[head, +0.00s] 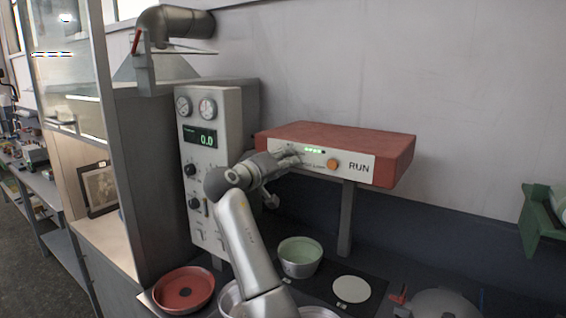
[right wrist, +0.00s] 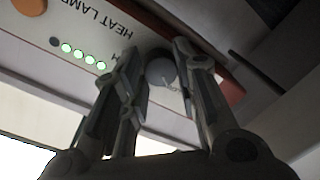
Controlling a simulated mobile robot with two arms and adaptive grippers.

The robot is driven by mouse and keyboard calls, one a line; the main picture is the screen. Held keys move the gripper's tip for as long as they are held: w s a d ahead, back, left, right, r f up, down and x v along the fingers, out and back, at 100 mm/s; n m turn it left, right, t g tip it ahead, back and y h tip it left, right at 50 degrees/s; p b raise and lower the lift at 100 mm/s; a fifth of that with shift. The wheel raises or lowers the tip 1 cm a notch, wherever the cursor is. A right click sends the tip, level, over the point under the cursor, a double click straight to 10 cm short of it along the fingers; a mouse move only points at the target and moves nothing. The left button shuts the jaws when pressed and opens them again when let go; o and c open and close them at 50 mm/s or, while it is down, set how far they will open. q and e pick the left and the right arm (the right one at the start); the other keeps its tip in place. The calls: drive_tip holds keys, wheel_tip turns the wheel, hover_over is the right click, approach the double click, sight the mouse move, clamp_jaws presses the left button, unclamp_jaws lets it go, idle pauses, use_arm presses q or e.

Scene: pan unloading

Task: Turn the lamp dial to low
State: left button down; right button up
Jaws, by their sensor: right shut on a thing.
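The heat lamp (head: 400,150) is a red box with a white front panel, standing on a grey post. In the right wrist view its panel (right wrist: 110,15) reads "HEAT LAMP" and shows a row of lit green lights (right wrist: 84,56). The lamp dial (right wrist: 161,72) is a round grey knob near one end of the panel. My right gripper (head: 290,157) is at the left end of the panel, and in the wrist view its fingers (right wrist: 160,75) are closed around the dial. In the head view the gripper hides the dial. My left gripper is not in view.
An orange button (head: 333,164) sits beside "RUN" on the panel. A grey control cabinet (head: 222,97) with gauges stands left of the lamp. Below are a red pan (head: 184,290), a pale green pot (head: 300,257) and a white disc (head: 351,289).

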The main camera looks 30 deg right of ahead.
drive_tip(key=o, duration=1)
drive_tip(key=shift+o, duration=0.2)
drive_tip(key=f+v, duration=0.1)
drive_tip(key=v, duration=1.1)
drive_tip(key=shift+r, duration=0.5)
